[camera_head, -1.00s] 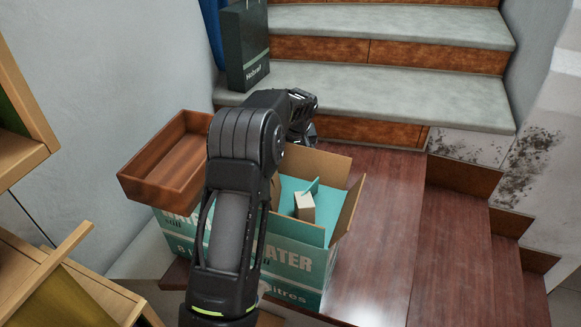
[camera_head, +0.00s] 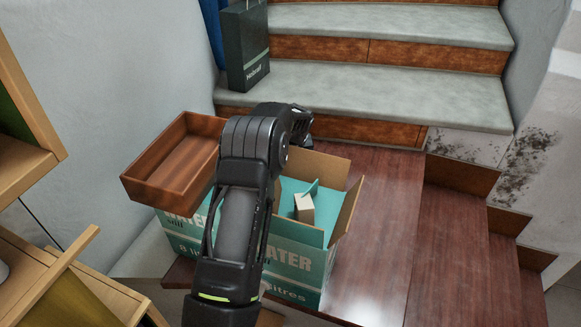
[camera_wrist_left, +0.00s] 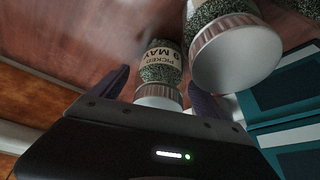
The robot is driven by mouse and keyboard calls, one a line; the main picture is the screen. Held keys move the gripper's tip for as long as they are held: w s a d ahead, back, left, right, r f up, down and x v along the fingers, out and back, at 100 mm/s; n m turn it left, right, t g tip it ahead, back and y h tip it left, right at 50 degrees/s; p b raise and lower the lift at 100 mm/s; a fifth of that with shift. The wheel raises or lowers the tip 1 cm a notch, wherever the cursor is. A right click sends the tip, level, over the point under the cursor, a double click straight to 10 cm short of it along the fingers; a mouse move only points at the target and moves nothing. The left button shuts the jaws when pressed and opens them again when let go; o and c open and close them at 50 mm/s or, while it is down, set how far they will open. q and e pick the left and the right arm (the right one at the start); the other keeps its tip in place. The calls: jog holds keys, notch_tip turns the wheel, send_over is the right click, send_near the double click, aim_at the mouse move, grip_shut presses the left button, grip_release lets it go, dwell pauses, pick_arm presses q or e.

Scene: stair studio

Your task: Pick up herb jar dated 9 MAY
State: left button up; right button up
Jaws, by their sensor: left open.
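In the left wrist view a herb jar with green contents and a label reading "PICKED 9 MAY" (camera_wrist_left: 160,66) appears upside down in the picture. It has a ribbed pale lid. My left gripper (camera_wrist_left: 162,90) is open, with one dark finger on each side of this jar; whether they touch it I cannot tell. A second jar (camera_wrist_left: 232,50) with a pale lid looms larger just to the right; its date does not show. In the head view my left gripper (camera_head: 300,122) is partly hidden behind my arm, and no jar shows. My right gripper is not in view.
An open teal water carton (camera_head: 290,262) stands beside my arm, with a wooden tray (camera_head: 160,195) at its left. Another jar (camera_wrist_left: 304,8) is cut off at the wrist view's corner. A dark bag (camera_head: 246,50) stands on a step. The wood surface right of the carton is clear.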

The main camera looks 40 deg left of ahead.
pick_arm(q)
jog(key=c, duration=1.7)
jog(key=shift+r, duration=0.1)
jog(key=shift+c, duration=0.2)
notch_tip(320, 180, up, 10)
jog(key=shift+f+b, duration=0.1)
jog(key=shift+b, duration=0.85)
